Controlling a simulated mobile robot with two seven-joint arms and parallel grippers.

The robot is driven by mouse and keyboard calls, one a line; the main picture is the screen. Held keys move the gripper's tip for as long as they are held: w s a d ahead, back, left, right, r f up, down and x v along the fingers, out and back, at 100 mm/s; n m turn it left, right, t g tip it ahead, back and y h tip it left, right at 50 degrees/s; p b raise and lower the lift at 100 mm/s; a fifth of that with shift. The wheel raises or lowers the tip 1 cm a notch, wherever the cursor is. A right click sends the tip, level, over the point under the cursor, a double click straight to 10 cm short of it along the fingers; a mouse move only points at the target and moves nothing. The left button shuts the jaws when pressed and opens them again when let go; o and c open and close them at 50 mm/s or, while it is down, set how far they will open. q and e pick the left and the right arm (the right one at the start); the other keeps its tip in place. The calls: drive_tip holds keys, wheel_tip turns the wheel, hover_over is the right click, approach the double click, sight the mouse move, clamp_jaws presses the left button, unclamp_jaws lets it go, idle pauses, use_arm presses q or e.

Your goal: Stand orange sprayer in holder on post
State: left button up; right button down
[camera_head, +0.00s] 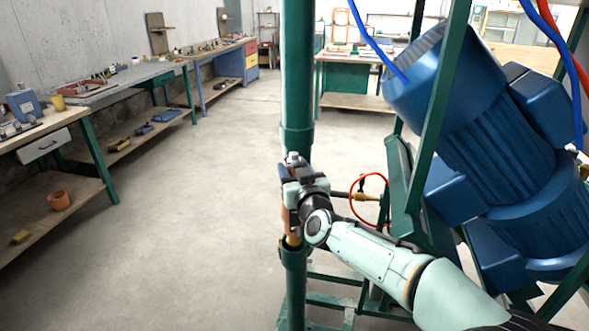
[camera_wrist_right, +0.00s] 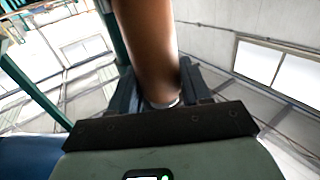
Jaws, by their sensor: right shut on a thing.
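The orange sprayer shows as a brown-orange cylinder (camera_wrist_right: 148,45) between the fingers in the right wrist view. In the head view only a small orange-brown strip of it (camera_head: 286,220) shows beside my gripper, against the post. My right gripper (camera_head: 292,185) is shut on the sprayer, in front of the green post (camera_head: 297,80). A green collar (camera_head: 293,256) is on the post just below the gripper, with a brass-coloured part at its top. I cannot tell whether the sprayer touches the collar; my gripper and wrist hide most of it. My left gripper is out of view.
A green frame with a big blue motor-like machine (camera_head: 490,130) stands close on the right, beside my right arm. Workbenches (camera_head: 90,95) line the left wall. The floor (camera_head: 190,220) left of the post is clear.

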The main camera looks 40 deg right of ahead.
wheel_tip(320, 180, down, 2)
drive_tip(key=shift+f+b, duration=0.1)
drive_tip(key=shift+b, duration=0.75)
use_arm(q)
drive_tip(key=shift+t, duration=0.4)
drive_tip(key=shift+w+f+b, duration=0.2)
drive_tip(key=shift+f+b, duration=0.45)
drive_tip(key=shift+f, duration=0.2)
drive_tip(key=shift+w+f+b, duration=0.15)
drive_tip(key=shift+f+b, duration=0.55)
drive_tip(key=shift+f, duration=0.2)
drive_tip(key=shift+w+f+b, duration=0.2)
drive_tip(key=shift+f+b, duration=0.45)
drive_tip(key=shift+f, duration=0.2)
use_arm(e)
drive_tip(key=shift+f, duration=2.15)
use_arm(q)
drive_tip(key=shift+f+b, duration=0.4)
use_arm(e)
drive_tip(key=shift+f, duration=0.45)
drive_tip(key=shift+c, duration=2.1)
unclamp_jaws()
drive_tip(key=shift+f, duration=0.35)
drive_tip(key=shift+s+a+r, duration=0.1)
drive_tip(key=shift+s, duration=0.1)
use_arm(q)
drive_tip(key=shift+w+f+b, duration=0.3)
drive_tip(key=shift+b, duration=0.15)
use_arm(e)
drive_tip(key=v, duration=1.3)
